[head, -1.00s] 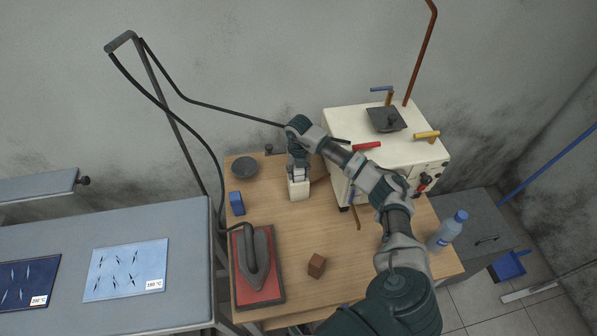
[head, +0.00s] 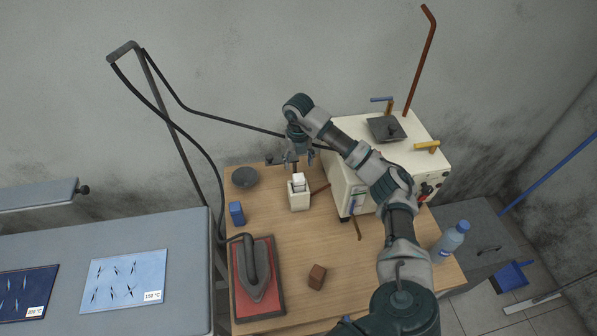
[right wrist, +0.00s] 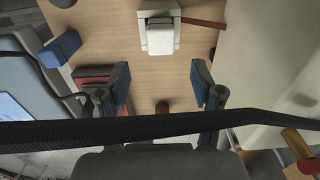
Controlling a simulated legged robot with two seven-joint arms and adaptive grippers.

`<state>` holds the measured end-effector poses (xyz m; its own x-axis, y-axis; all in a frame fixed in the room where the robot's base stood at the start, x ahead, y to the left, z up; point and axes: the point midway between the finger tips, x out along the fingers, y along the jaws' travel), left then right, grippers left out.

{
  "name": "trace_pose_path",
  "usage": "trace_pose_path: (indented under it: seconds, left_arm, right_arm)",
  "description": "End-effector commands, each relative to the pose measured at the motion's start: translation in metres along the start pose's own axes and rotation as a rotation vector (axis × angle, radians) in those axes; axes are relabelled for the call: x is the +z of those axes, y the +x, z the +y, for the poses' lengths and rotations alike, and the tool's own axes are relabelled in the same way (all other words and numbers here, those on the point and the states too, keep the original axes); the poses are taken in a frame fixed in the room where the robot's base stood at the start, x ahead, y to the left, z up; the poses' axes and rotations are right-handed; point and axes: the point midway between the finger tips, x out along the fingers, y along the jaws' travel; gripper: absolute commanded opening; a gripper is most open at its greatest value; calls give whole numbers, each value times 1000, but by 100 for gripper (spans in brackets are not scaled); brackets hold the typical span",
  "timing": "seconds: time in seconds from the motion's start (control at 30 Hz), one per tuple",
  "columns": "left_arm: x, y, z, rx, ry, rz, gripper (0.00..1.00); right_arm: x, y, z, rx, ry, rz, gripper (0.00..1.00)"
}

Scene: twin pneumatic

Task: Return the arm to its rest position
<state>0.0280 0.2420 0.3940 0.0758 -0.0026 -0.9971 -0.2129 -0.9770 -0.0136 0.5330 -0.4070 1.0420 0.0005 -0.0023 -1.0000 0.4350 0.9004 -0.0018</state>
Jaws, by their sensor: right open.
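My right arm reaches in from the lower right over the wooden table. Its gripper (head: 297,160) is open, above and slightly behind a small cream holder (head: 300,203) with a white block (head: 298,181) in its top. In the right wrist view the two dark fingers (right wrist: 160,85) are spread wide with nothing between them. The holder (right wrist: 160,47) and white block (right wrist: 162,22) lie beyond the fingertips, apart from them. My left gripper does not show.
A black hose (right wrist: 100,133) crosses close in front of the right wrist camera. A cream steam generator (head: 345,170) stands right of the gripper. An iron (head: 255,278) rests on a red pad. A blue block (head: 236,213), brown cube (head: 317,276), dark dish (head: 245,178) and bottle (head: 451,239) stand around.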

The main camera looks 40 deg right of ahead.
Motion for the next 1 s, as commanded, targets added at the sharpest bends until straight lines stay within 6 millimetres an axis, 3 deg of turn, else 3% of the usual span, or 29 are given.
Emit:
trace_pose_path:
  seconds: [0.17,0.7,0.77,1.0]
  left_arm:
    - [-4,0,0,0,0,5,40]
    - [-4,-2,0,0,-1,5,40]
    - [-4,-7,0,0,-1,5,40]
    - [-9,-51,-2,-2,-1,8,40]
  right_arm:
    - [0,-11,0,0,0,1,66]
    - [0,-12,0,0,0,0,66]
    - [0,-18,0,1,0,-1,66]
    - [0,-68,0,5,0,-9,66]
